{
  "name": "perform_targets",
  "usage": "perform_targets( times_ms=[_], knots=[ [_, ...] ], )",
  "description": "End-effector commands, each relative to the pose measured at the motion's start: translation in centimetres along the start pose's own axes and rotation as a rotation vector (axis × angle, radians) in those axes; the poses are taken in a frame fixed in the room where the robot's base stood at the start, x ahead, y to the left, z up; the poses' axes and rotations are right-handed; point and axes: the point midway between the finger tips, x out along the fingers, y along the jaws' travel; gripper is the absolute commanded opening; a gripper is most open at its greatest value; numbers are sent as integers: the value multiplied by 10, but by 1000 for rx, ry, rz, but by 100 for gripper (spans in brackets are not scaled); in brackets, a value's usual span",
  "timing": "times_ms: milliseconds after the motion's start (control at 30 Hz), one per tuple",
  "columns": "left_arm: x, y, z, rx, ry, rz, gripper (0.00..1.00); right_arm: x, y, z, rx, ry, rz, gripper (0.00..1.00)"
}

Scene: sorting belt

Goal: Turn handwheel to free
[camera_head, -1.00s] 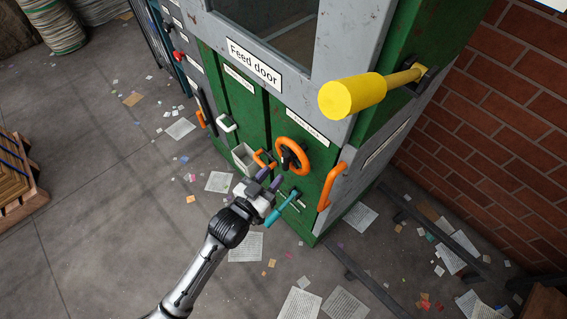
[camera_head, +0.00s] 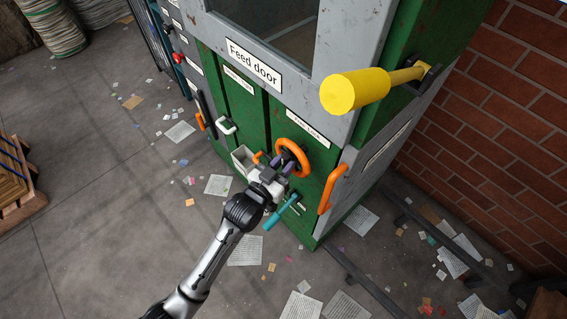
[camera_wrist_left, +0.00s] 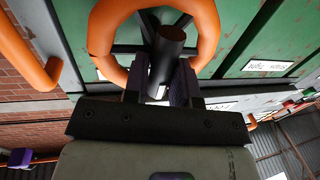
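The orange handwheel (camera_head: 304,158) is on the green door of the machine, under a small white label. In the left wrist view its orange rim (camera_wrist_left: 207,28) fills the top, with a dark cylindrical part (camera_wrist_left: 168,48) in front of it. My left gripper (camera_head: 281,164) is at the lower left of the wheel. In the left wrist view its fingers (camera_wrist_left: 160,85) stand apart on either side of the dark part. I cannot tell whether they touch it. The fingertips are partly hidden. My right gripper is in neither view.
A teal handle (camera_head: 280,213) sticks out just below my left gripper. An orange bar handle (camera_head: 332,188) is at the right, and a yellow lever (camera_head: 355,91) juts out above. A grey open box (camera_head: 241,158) is at the left. Papers litter the floor.

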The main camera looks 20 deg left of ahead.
Motion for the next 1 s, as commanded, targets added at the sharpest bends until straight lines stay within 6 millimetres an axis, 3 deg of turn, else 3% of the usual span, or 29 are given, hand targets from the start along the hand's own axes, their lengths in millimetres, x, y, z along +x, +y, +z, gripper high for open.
perform_targets(
  times_ms=[200,467,1000],
  knots=[
    [0,-1,0,1,0,-2,1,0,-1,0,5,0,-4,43],
    [0,-1,-4,-40,-9,-2,1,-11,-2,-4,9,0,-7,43],
    [0,-5,-7,-468,-97,-4,1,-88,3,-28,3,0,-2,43]
  ],
)
